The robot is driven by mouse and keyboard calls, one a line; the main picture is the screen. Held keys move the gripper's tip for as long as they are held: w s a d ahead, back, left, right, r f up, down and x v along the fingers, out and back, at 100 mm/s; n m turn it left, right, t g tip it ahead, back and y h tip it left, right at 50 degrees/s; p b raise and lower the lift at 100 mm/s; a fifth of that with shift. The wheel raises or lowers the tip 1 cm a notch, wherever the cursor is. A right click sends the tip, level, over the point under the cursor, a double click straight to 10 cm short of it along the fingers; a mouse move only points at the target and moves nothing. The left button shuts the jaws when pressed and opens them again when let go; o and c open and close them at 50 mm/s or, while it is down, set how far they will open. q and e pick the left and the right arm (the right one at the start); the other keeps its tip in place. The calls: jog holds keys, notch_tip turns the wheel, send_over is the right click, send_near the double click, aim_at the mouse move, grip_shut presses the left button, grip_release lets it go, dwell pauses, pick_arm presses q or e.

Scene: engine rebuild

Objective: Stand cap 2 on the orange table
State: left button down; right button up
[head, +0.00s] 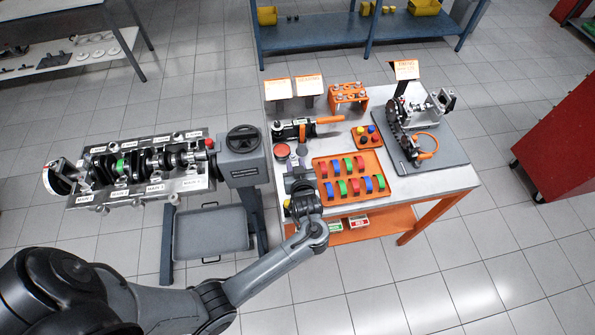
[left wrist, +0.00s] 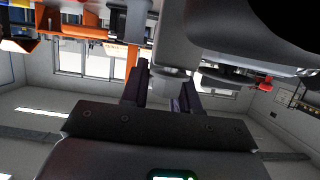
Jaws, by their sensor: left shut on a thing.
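My left gripper (head: 298,178) is over the front left part of the orange-framed table (head: 452,180), beside the orange tray. In the left wrist view the gripper (left wrist: 164,92) is shut on a grey metal piece (left wrist: 172,52), which I take to be cap 2. The arm mostly hides this piece in the head view, and I cannot tell whether it touches the tabletop. The engine block (head: 140,190) with its crankshaft and MAIN labels is on a stand at the left. My right gripper is not in view.
The orange tray (head: 351,198) of red, green and blue shells is just right of the gripper. A red-topped round container (head: 282,151) and a torque tool (head: 300,130) are behind it. A grey mat with a gear assembly (head: 398,125) fills the table's right.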

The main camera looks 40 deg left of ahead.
pick_arm(q)
jog(key=shift+f+b, duration=0.35)
jog(key=shift+f, duration=1.6)
jog(key=shift+f, duration=0.15)
jog(key=c, duration=0.8)
grip_release()
jog(key=shift+c, duration=0.2)
